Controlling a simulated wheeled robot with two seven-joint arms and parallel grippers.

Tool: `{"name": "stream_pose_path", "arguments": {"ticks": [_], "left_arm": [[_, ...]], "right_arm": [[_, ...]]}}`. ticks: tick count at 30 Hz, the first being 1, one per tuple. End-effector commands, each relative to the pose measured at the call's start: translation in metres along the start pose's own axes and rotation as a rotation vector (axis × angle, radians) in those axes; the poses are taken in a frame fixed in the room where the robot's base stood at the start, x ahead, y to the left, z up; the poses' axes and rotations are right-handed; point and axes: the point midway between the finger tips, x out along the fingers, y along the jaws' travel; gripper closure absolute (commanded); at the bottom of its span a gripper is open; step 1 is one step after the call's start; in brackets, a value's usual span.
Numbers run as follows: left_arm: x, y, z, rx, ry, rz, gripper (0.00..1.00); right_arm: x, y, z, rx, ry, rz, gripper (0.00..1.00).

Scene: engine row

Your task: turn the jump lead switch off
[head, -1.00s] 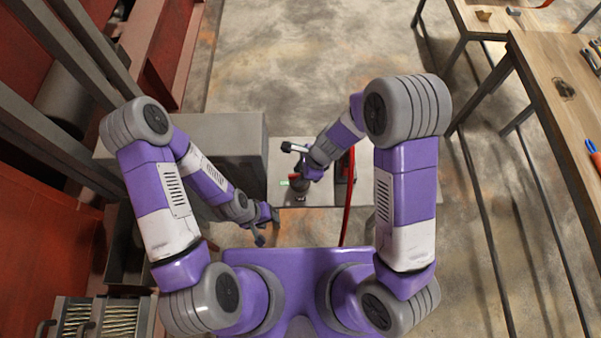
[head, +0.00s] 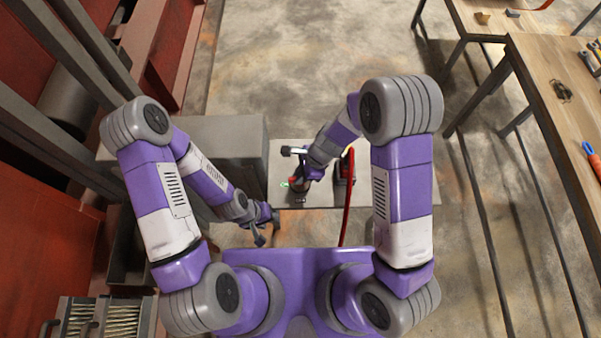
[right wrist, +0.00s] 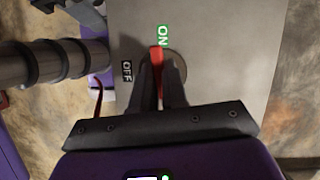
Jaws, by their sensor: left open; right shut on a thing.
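The jump lead switch is a red lever (right wrist: 157,60) on a round base, set in a light grey panel (right wrist: 215,60). A green ON label (right wrist: 164,36) and a black OFF label (right wrist: 126,71) are beside it. The lever points towards ON in the right wrist view. My right gripper (right wrist: 160,82) is shut on the lever, and its fingers hide the lower part. In the head view my right gripper (head: 298,184) is at the panel, partly covered by its wrist. My left gripper (head: 267,228) is open and empty, left of and nearer than the switch.
A red cable (head: 345,205) runs from a dark and red unit (head: 345,168) just right of the switch. A large grey block (head: 235,150) stands to the left. Wooden workbenches (head: 545,70) with tools are at the right. Bare floor lies between.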

Motion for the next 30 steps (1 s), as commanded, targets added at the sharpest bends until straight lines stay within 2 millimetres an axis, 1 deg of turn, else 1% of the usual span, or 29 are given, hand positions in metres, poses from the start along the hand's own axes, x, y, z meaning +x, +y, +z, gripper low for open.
{"name": "stream_pose_path", "arguments": {"ticks": [1,3,12,20,30], "left_arm": [[-0.005,0.002,0.0,0.0,0.0,0.0,0.57],[-0.009,0.004,0.0,0.0,0.0,0.0,0.57],[-0.021,0.008,0.001,0.0,0.0,0.0,0.57],[-0.023,0.008,0.001,0.0,0.0,0.0,0.57],[-0.018,0.007,0.001,0.0,0.0,0.0,0.57]], "right_arm": [[0.0,0.002,-0.001,-0.033,0.004,0.02,1.0],[0.0,0.002,-0.001,-0.088,0.004,0.043,1.0],[0.002,0.002,-0.002,-0.352,0.003,0.153,1.0],[0.003,0.001,-0.002,-0.581,0.004,0.248,1.0],[0.004,0.001,-0.002,-0.88,0.002,0.372,1.0]]}}
